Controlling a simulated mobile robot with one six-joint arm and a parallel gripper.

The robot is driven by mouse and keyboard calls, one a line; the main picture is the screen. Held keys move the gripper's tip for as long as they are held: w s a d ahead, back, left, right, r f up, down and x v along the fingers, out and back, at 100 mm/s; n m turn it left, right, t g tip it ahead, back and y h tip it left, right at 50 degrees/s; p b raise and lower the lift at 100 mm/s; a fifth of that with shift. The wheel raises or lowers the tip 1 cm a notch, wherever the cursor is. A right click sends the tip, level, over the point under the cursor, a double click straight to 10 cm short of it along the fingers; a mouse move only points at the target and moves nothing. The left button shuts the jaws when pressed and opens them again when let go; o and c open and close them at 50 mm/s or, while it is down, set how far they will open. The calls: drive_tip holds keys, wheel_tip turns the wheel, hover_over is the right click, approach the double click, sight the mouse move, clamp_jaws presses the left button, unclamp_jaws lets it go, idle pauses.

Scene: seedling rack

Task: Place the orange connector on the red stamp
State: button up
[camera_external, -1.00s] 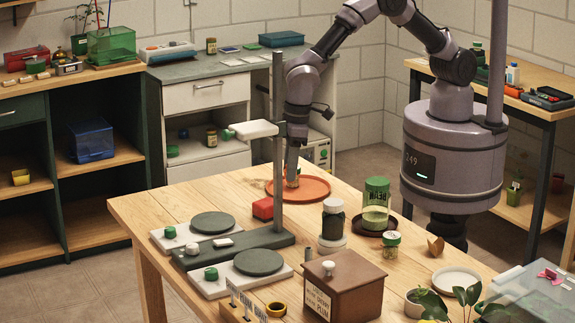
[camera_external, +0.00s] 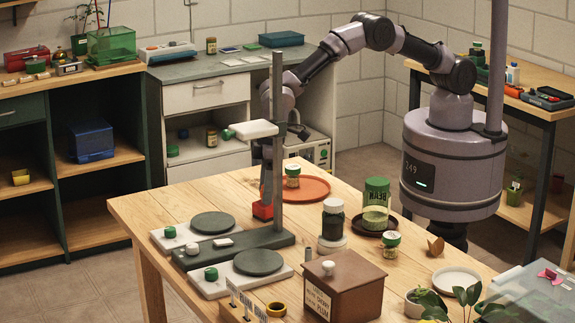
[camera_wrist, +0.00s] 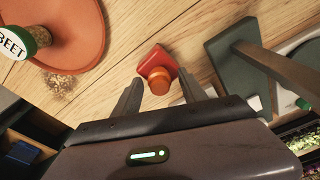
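The red stamp (camera_external: 262,211) lies on the wooden table left of the orange saucer, behind the grey stand; it also shows in the wrist view (camera_wrist: 153,55). A short orange round piece (camera_wrist: 159,77) sits against the red block in the wrist view. I cannot tell whether it is the orange connector or the stamp's own handle. My gripper (camera_wrist: 157,87) is open, with one finger on each side of the orange piece and visible gaps between. In the external view my gripper (camera_external: 266,187) points down at the stamp, partly hidden by the stand's post.
A jar labelled BEET (camera_external: 292,176) stands on the orange saucer (camera_external: 318,187). The grey stand (camera_external: 278,150) rises close to my gripper. Scales, a bean jar (camera_external: 376,205) and a brown box (camera_external: 343,290) stand nearer the front.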

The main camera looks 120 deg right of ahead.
drive_tip(key=s+a+r+p, duration=0.1)
drive_tip(key=s+r+p, duration=0.1)
drive_tip(key=r, duration=0.7)
drive_tip(key=s+r+p, duration=0.2)
drive_tip(key=r, duration=0.7)
drive_tip(key=s+a+r+t+y, duration=0.1)
drive_tip(key=s+a+r+t, duration=0.1)
drive_tip(key=s+r, duration=0.85)
drive_tip(key=s+a+r+t+y, duration=0.1)
drive_tip(key=s+r, duration=0.2)
drive_tip(key=s, duration=0.4)
drive_tip(key=s+a+r, duration=0.1)
drive_tip(key=s+r, duration=0.1)
drive_tip(key=s, duration=0.6)
drive_tip(key=s+a+f+t+b, duration=0.1)
drive_tip(key=s+f+b, duration=0.3)
drive_tip(key=s+f, duration=0.3)
drive_tip(key=s, duration=0.3)
drive_tip(key=shift+s+a+f+y, duration=0.2)
drive_tip(key=shift+y, duration=0.1)
